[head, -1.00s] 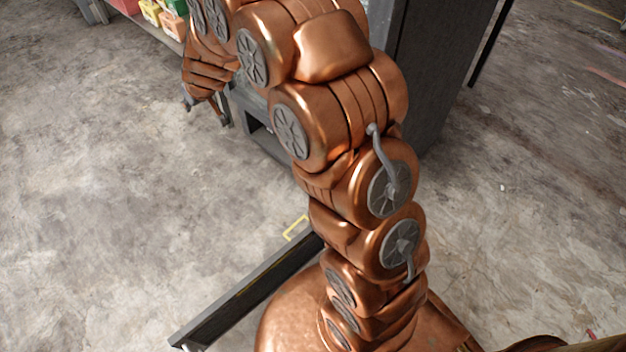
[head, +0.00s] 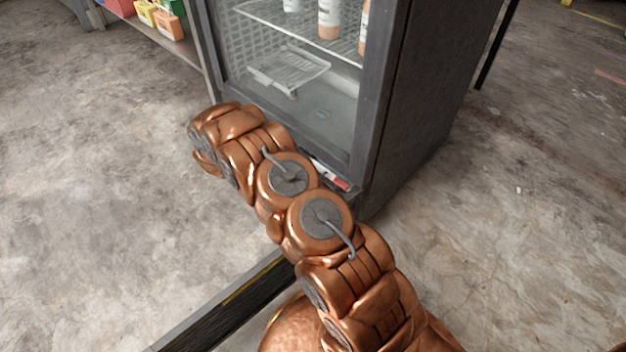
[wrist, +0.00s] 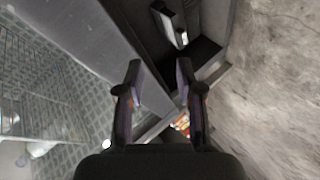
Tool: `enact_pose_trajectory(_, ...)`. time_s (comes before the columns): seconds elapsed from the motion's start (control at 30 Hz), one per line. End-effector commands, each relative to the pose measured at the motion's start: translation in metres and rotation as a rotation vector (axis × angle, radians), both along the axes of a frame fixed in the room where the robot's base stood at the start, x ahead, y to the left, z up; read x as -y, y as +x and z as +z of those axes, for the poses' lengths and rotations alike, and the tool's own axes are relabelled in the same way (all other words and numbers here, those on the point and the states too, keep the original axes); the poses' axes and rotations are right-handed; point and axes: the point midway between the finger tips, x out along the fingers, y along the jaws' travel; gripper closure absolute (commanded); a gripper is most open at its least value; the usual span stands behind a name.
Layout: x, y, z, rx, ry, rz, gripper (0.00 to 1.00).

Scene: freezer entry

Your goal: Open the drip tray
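The freezer cabinet (head: 420,100) stands beyond my arm, its inside visible from the front. I cannot single out the drip tray for certain. In the wrist view, a dark recess (wrist: 195,58) at the cabinet's base holds a pale, slim piece (wrist: 170,22) that may belong to it. My gripper (wrist: 160,82) is open and empty, its two fingers apart and pointing toward the recess, with a gap still between them and it. In the head view the gripper is hidden behind my arm's end, low before the cabinet, and my arm covers most of the base front.
Wire shelves (head: 290,68) and bottles (head: 329,18) are inside the cabinet. A red and white label (head: 333,177) shows on its lower ledge. A long dark bar (head: 215,315) lies low at front left. Coloured boxes (head: 160,20) sit on a rack behind. Floor left is clear.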

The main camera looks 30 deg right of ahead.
Motion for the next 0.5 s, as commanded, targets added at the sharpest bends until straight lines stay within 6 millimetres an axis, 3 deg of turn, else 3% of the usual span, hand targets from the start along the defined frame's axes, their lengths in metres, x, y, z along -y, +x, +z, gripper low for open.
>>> enact_pose_trajectory(0.03,0.010,-0.011,-0.035,-0.031,-0.048,-0.027,0.63)
enact_pose_trajectory(0.2,0.043,-0.048,-0.096,-0.126,-0.218,-0.128,0.63)
enact_pose_trajectory(0.3,0.058,-0.073,-0.125,-0.189,-0.307,-0.182,0.63)
enact_pose_trajectory(0.5,0.075,-0.108,-0.157,-0.278,-0.424,-0.257,0.63)
